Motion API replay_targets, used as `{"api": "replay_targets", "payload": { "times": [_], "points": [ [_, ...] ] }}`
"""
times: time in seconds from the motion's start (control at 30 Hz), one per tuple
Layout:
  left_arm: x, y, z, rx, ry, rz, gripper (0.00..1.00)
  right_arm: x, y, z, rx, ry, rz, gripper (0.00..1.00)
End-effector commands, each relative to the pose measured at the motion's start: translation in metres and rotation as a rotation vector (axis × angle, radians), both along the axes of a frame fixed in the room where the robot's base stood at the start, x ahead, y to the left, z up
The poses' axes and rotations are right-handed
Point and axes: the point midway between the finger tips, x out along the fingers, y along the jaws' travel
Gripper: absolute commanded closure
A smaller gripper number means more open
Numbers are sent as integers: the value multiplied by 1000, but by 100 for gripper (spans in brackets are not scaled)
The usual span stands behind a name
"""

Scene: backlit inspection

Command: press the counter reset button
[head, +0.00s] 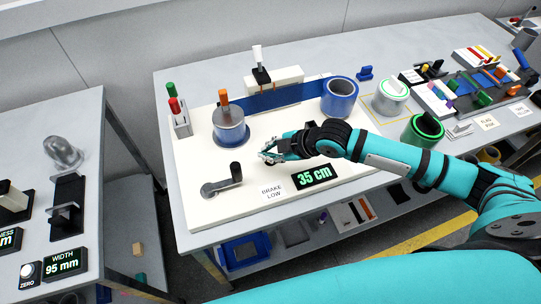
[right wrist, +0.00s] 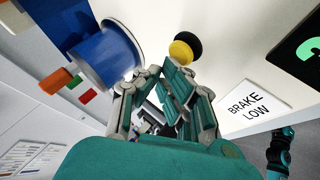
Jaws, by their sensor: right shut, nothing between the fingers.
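In the right wrist view, a small round yellow-and-black knob (right wrist: 180,51), which looks like the button, stands on the white panel just beyond my fingertips. I cannot make it out in the head view, where my right gripper covers that area. My right gripper (head: 267,152) is shut and empty, low over the white panel (head: 205,205). Its fingers (right wrist: 163,76) point toward the knob; whether they touch it I cannot tell. My left gripper is out of view.
A blue spool (head: 229,128) stands left of the gripper, and a second blue reel (head: 339,98) stands behind it. A crank handle (head: 222,182) lies at front left. A BRAKE LOW label (head: 272,190) sits in front. Another table (head: 88,150) is at left.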

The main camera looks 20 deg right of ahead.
Motion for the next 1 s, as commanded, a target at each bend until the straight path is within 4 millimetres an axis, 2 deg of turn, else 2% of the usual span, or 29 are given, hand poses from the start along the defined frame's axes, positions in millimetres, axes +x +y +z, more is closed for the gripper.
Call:
{"api": "replay_targets", "payload": {
  "times": [1.0],
  "points": [
    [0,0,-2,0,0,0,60,0,0,-9,-2,2,0,100]
  ]
}}
